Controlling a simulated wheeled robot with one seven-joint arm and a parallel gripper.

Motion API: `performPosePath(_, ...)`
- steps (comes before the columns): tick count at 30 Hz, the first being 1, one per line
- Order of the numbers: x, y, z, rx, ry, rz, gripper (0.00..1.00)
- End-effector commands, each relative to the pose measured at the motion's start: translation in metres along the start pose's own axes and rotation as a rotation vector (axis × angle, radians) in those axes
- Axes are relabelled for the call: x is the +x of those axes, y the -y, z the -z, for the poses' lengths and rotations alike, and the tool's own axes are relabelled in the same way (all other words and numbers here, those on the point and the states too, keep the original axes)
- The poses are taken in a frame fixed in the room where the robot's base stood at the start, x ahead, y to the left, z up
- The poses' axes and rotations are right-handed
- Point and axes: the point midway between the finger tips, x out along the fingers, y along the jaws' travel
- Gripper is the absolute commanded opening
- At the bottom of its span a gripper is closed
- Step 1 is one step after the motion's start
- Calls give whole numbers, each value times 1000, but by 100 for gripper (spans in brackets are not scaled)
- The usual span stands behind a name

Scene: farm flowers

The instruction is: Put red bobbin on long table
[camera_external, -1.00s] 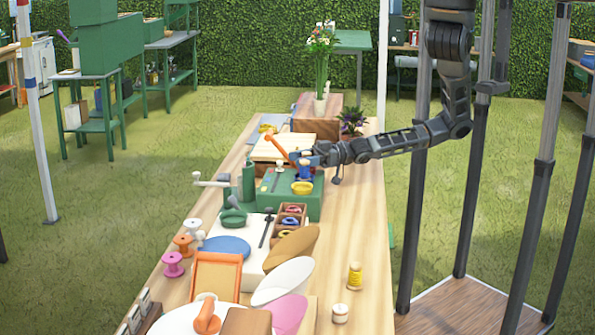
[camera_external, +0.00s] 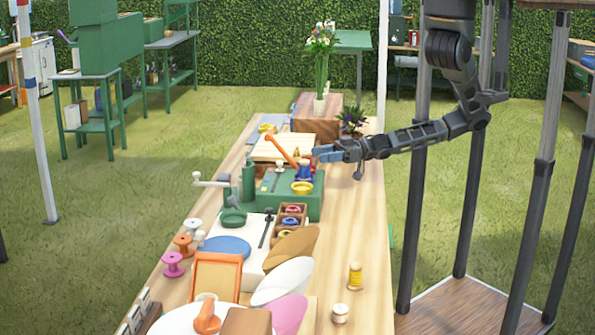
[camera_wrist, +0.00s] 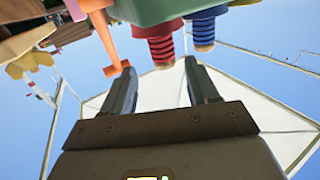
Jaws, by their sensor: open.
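The red bobbin (camera_wrist: 160,45) stands on the green box (camera_wrist: 150,10), beside a blue bobbin (camera_wrist: 205,28); the wrist view shows them upside down. In the external view the blue bobbin (camera_external: 304,172) shows on the green box (camera_external: 312,205), with the red one small and hard to make out by it. My gripper (camera_external: 317,154) is open and empty, just right of the bobbins. In the wrist view the red bobbin lies ahead, between the lines of my gripper's fingers (camera_wrist: 160,68), and apart from them. The long table (camera_external: 345,230) runs beneath.
An orange handle (camera_wrist: 114,55) sticks out close to one finger; it also shows in the external view (camera_external: 282,150). A potted plant (camera_external: 351,120) stands behind my gripper. The table's right strip is mostly bare.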

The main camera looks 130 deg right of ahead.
Motion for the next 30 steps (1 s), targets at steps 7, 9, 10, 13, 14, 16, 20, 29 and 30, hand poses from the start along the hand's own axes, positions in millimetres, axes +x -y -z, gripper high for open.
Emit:
performPosePath(7, -36, 60, -15, -43, 83, 87, 59)
performPosePath(9, -63, 101, -21, -64, 131, 141, 59)
performPosePath(10, -75, 120, -22, -70, 150, 166, 59)
performPosePath(13, -115, 176, -18, -81, 206, 230, 59)
performPosePath(14, -126, 190, -15, -81, 219, 245, 59)
performPosePath(16, -146, 219, -6, -76, 242, 274, 59)
performPosePath(20, -169, 252, 9, -68, 267, 301, 60)
performPosePath(29, -175, 264, 16, -66, 273, 309, 60)
performPosePath(30, -175, 264, 16, -66, 272, 309, 60)
